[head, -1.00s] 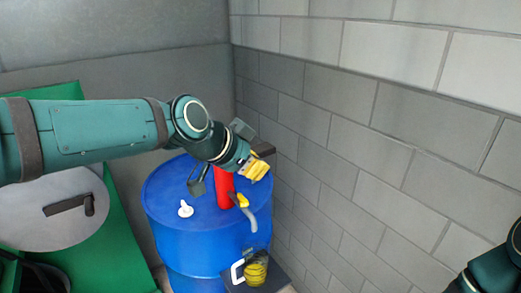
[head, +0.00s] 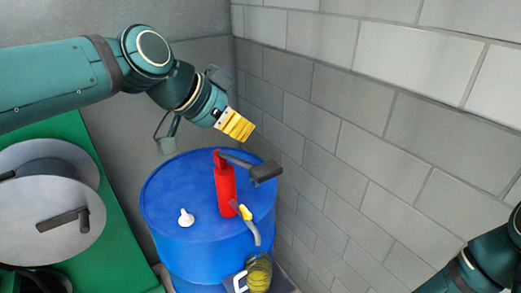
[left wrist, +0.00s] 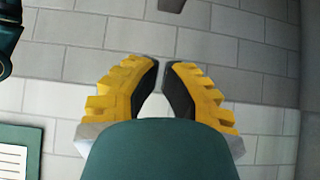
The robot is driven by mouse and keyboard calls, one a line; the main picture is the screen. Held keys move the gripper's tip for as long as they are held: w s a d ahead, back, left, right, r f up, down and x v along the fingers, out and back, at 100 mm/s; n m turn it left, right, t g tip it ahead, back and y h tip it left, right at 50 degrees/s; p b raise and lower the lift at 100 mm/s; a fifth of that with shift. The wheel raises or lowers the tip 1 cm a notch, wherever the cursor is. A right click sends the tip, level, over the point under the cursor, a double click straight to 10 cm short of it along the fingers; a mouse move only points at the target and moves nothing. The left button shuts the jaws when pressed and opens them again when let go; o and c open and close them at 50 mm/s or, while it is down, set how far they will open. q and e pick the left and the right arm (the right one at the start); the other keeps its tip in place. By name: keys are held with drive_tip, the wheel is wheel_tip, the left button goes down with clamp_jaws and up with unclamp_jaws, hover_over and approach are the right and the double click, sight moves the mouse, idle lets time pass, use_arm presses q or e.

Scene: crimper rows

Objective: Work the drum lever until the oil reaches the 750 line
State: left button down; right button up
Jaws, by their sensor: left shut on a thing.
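A blue drum (head: 165,205) carries a red hand pump (head: 225,190) with a lever ending in a dark grip (head: 266,172). A grey spout (head: 250,228) with a yellow collar points down toward a jug (head: 258,275) of yellow oil with a white handle. The jug is cut by the bottom edge; its lines and the oil level cannot be read. My left gripper (head: 246,132) is above the lever grip and apart from it. In the left wrist view its yellow fingers (left wrist: 162,68) are nearly together, with nothing visible between them. My right gripper is out of view.
A white cap (head: 186,217) sits on the drum top. A block wall (head: 390,150) stands close on the right. A green machine (head: 115,230) with a grey disc (head: 85,225) stands left of the drum.

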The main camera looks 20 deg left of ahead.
use_arm(q)
hover_over(277, 167)
drive_tip(key=s+a, duration=0.1)
drive_tip(key=s, duration=0.1)
drive_tip(key=f, duration=0.7)
drive_tip(key=shift+w+a+f, duration=0.15)
drive_tip(key=shift+w, duration=0.05)
wheel_tip(277, 167, down, 2)
drive_tip(key=shift+s+a+f+b, duration=0.1)
drive_tip(key=shift+f+b, duration=0.15)
drive_tip(key=shift+b, duration=0.15)
drive_tip(key=shift+f, duration=0.55)
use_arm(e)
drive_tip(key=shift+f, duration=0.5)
